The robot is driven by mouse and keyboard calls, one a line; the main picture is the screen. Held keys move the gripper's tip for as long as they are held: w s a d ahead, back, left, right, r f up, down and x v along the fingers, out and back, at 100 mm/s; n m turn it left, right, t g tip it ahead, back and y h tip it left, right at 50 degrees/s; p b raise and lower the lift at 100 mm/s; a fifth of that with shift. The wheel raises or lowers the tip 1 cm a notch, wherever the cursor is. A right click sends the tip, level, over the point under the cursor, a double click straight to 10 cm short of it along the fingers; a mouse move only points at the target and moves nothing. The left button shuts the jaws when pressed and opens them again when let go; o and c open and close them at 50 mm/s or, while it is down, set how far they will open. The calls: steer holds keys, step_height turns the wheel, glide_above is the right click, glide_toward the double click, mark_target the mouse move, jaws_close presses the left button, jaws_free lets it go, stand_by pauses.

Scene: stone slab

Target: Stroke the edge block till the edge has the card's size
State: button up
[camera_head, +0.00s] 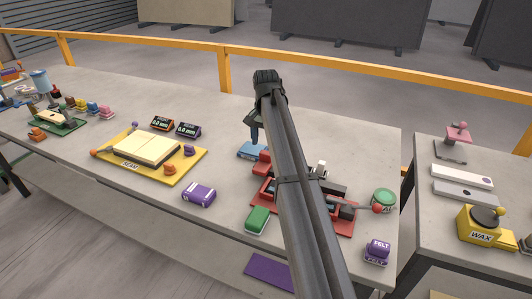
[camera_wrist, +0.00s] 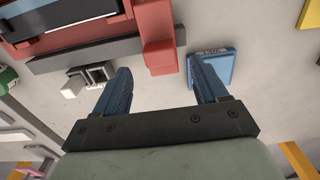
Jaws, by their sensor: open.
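My gripper (camera_wrist: 161,66) is open and empty in the wrist view, its two dark blue fingers pointing at the slab. A small red block (camera_wrist: 160,58) shows between and beyond the fingertips, joined to or touching the red fixture. A flat blue piece (camera_wrist: 225,62) with a small label lies beside the right finger; it also shows left of my arm in the head view (camera_head: 249,151). The red fixture (camera_wrist: 105,32) holds a dark bar; my arm partly hides it in the head view. I cannot tell which piece is the edge block, or make out a size card.
A yellow fixture (camera_head: 188,168) with a cream slab stands left, by two small displays (camera_head: 162,123) (camera_head: 188,129). A purple block (camera_head: 198,194) and green block (camera_head: 257,219) lie near the front edge. A purple FELT block (camera_head: 377,252) and green tin (camera_head: 384,198) stand right.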

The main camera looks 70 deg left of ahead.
mark_target(266, 153)
steer(key=shift+f, duration=2.7)
steer(key=shift+c, duration=0.3)
